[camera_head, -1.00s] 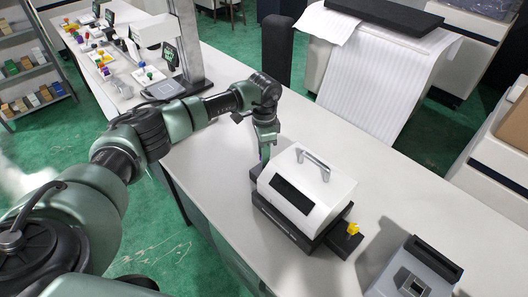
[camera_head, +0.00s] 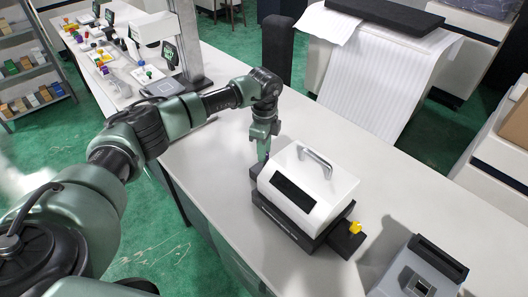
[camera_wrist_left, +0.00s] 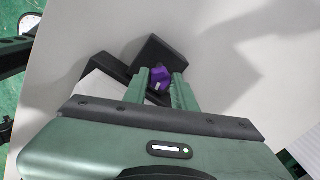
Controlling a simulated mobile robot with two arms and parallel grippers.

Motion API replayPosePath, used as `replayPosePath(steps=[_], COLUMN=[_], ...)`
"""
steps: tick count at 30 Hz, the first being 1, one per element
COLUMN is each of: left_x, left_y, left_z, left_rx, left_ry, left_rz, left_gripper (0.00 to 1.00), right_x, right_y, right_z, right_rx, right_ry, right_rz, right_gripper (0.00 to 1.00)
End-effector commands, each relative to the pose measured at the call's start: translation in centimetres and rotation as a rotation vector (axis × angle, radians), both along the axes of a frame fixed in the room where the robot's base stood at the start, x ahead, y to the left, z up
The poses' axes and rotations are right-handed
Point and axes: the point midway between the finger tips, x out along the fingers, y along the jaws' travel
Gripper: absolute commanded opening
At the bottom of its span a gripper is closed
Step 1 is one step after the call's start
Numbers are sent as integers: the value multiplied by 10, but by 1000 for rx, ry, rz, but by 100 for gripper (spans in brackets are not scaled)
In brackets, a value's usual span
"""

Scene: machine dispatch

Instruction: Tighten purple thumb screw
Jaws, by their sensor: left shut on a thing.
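The purple thumb screw (camera_wrist_left: 159,80) shows in the left wrist view, on a black block (camera_wrist_left: 160,55) at the side of the machine. My left gripper (camera_wrist_left: 160,88) is shut on the screw, with one green finger on each side of it. In the head view the left gripper (camera_head: 263,155) points down at the left end of the white machine (camera_head: 308,182), and the screw is mostly hidden there. A yellow thumb screw (camera_head: 352,228) stands on the black block at the machine's right end. My right gripper is not in view.
The machine has a grey handle on top and sits on a white table (camera_head: 210,170). A grey device (camera_head: 415,270) stands at the table's front right. A monitor stand and trays of coloured parts are at the far left. The table behind the machine is clear.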

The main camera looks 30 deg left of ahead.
Motion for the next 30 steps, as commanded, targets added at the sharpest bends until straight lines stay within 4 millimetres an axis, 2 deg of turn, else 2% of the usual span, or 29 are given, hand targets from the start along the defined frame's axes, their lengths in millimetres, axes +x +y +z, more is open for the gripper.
replayPosePath(steps=[30], left_x=[0], left_y=[-1], left_z=[-3], left_rx=[-3], left_ry=[0], left_rz=[-966], left_gripper=[0], right_x=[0], right_y=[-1], right_z=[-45], right_rx=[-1], right_ry=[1], right_rz=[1], right_gripper=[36])
